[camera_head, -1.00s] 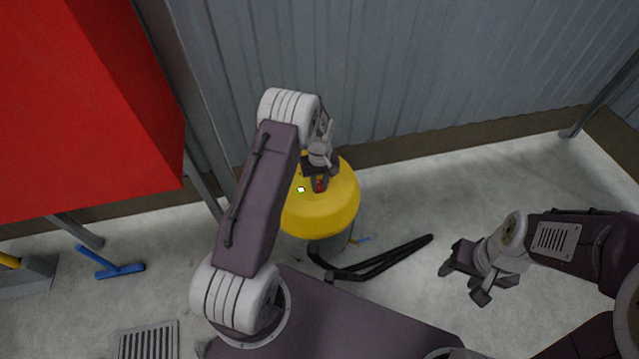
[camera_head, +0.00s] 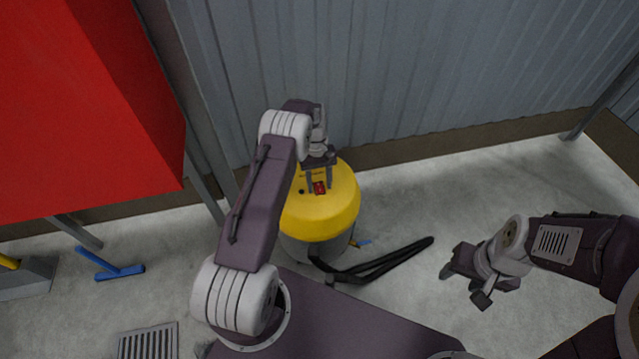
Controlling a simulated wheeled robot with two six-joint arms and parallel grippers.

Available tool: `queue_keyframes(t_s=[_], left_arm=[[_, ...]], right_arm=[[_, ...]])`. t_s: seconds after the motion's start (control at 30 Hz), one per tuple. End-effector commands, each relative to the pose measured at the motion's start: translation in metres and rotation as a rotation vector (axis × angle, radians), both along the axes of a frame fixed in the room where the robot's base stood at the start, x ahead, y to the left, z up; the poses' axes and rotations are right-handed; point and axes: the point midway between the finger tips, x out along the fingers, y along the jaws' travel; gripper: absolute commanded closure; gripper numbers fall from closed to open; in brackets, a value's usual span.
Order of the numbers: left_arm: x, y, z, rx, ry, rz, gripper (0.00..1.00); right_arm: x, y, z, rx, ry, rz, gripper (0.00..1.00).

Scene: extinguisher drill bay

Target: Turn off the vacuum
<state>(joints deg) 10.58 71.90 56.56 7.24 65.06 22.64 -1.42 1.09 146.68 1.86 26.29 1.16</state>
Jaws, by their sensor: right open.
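The vacuum (camera_head: 322,214) has a yellow domed top on a grey drum and stands on the floor by the wall. A red switch (camera_head: 320,188) sits on its top. A small dark spot (camera_head: 302,191) lies to the left of the switch, and no light shows there. My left gripper (camera_head: 319,184) is over the top, its two fingers apart and pointing down at either side of the switch; I cannot tell whether they touch the surface. My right gripper (camera_head: 464,283) is open and empty, above the floor at the right.
A black hose (camera_head: 385,262) lies on the floor right of the vacuum. A red cabinet (camera_head: 80,110) fills the upper left. A blue tool (camera_head: 110,266) and a floor grate (camera_head: 147,342) are at the lower left. The corrugated wall (camera_head: 430,70) stands behind.

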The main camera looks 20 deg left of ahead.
Motion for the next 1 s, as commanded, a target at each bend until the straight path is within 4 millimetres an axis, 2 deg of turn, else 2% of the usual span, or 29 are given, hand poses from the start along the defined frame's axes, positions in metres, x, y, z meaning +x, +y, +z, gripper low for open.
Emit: queue_keyframes(t_s=[0.27, 0.37, 0.6, 0.7, 1.0], left_arm=[[0.0, 0.0, 0.002, 0.001, -0.001, 0.0, 0.55], [0.004, 0.002, 0.017, 0.001, -0.003, 0.0, 0.55], [0.014, 0.011, 0.069, 0.0, -0.003, 0.001, 0.55], [0.017, 0.013, 0.082, 0.0, -0.002, 0.0, 0.55], [0.019, 0.014, 0.088, 0.0, 0.0, 0.0, 0.55]], right_arm=[[0.0, 0.0, 0.001, 0.0, 0.0, 0.0, 0.5], [0.0, 0.0, 0.008, 0.0, 0.0, 0.0, 0.5], [0.0, 0.0, 0.025, 0.0, 0.0, 0.0, 0.5], [0.0, 0.0, 0.029, 0.0, 0.0, 0.0, 0.5], [0.0, 0.0, 0.029, 0.0, 0.0, 0.0, 0.5]])
